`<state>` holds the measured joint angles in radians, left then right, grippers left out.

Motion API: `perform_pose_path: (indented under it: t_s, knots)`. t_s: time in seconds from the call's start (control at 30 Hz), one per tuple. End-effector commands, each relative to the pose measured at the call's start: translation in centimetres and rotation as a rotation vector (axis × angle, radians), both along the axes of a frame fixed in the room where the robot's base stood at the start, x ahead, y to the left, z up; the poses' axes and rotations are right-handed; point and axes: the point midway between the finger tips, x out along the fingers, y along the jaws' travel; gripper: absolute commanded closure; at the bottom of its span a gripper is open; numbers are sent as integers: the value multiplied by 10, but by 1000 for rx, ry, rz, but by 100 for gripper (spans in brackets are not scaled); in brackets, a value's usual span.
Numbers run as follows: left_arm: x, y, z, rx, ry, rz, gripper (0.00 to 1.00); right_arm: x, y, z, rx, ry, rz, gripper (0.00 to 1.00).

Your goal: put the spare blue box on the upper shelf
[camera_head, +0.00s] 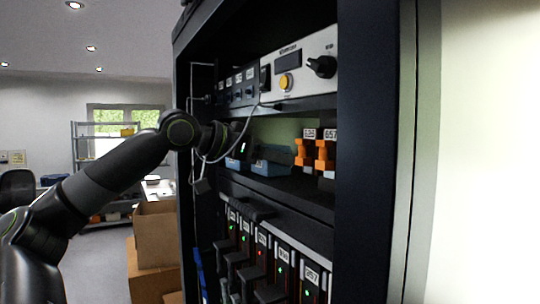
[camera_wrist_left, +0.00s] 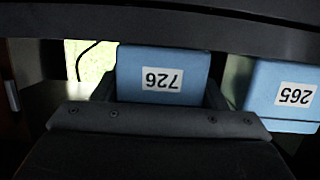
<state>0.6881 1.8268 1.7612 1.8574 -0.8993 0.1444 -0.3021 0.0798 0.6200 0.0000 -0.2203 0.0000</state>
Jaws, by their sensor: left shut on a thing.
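My left gripper (camera_head: 242,149) reaches from the left into the middle bay of the dark rack, partly hidden by its own wrist. In the left wrist view, a blue box (camera_wrist_left: 162,72) with an upside-down label 726 sits between its fingers, and the gripper is shut on it. A second blue box (camera_wrist_left: 285,88), labelled 265, is to its right there, apart from it. In the head view, blue shows below the gripper and a blue box (camera_head: 272,168) lies on the shelf; I cannot tell which label belongs to which. My right gripper is not in view.
Orange parts (camera_head: 325,155) with labels stand at the right of the same bay. Above is a panel with a yellow button (camera_head: 286,82) and black knob. A grey cable hangs past my wrist. Below are labelled modules with lights (camera_head: 261,252). Cardboard boxes (camera_head: 155,238) stand left of the rack.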

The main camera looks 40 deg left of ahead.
Motion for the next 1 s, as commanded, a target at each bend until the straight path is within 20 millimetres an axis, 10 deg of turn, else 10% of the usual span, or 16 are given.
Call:
perform_pose_path:
  t_s: [0.17, 0.2, 0.27, 0.63, 1.0]
  knots:
    - [0, 0, -3, 0, -1, 0, 62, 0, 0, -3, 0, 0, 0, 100]
    - [0, 0, -2, 0, 0, 0, 32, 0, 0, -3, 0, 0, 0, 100]
    - [0, 0, -2, 0, 0, 0, 26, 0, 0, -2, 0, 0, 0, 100]
    - [0, 0, 2, 0, 0, 0, 26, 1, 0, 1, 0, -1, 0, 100]
    - [-41, 12, 9, 0, -6, 2, 26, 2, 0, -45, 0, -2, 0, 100]
